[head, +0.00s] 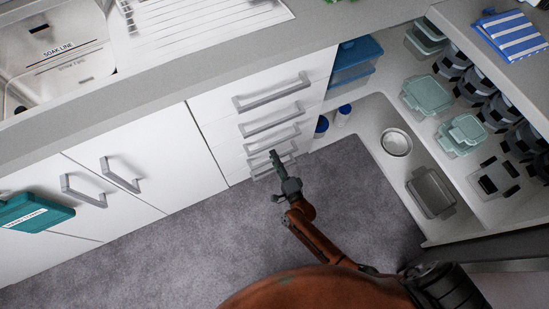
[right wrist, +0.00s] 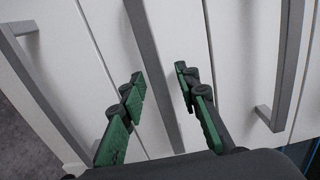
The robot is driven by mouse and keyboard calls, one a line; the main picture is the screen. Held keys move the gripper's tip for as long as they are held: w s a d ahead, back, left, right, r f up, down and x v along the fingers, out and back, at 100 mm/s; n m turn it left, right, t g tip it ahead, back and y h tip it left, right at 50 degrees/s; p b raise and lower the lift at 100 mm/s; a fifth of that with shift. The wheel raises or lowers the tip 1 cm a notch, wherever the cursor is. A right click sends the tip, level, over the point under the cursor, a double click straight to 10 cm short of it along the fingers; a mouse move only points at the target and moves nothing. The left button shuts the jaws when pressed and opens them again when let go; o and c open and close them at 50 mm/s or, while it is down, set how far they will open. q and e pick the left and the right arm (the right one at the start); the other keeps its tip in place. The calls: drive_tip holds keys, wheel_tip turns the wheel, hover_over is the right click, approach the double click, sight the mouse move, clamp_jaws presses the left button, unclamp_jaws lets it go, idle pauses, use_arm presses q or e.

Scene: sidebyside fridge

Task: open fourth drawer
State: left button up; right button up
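A stack of white drawers with grey bar handles stands mid-scene in the head view; the top drawer's handle (head: 272,92) is clear. The lower handles are partly hidden by my right gripper (head: 274,155), which is in front of the lower drawers. In the right wrist view my right gripper (right wrist: 160,80) is open, with green pads on either side of a handle bar (right wrist: 150,60). It does not appear closed on the bar. Another handle (right wrist: 40,95) lies to the left, nearer the floor, and one (right wrist: 285,70) to the right. The drawers look shut. My left gripper is not seen.
An open compartment at right holds containers and a metal bowl (head: 396,142). White cupboards with handles (head: 122,175) and a teal box (head: 35,212) are at left. A sink (head: 55,55) is above. The grey carpet (head: 160,250) before the drawers is clear.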

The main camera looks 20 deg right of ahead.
clamp_jaws()
idle(0.6)
